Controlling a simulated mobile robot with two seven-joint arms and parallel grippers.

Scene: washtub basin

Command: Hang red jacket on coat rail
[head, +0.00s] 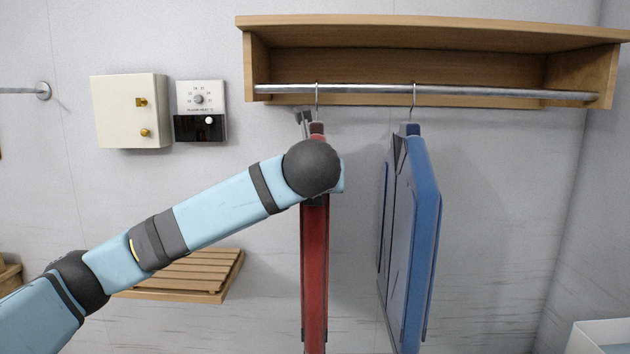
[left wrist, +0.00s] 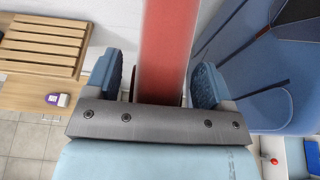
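The red jacket (head: 315,270) hangs below the coat rail (head: 450,91) on a thin hanger whose hook (head: 317,88) is over the rail, left of a blue jacket. My left arm crosses in front of its upper part and hides some of it. In the left wrist view the red jacket (left wrist: 167,50) passes between the two blue fingers of my left gripper (left wrist: 158,82). The fingers stand apart, with a narrow gap showing beside the jacket. In the head view the fingers are mostly hidden behind my wrist. My right gripper is in neither view.
A blue jacket (head: 420,240) hangs to the right; it also shows in the left wrist view (left wrist: 245,60). A wooden shelf (head: 430,35) is above the rail. A slatted wooden bench (head: 190,275) is at lower left. The rail's right part is free.

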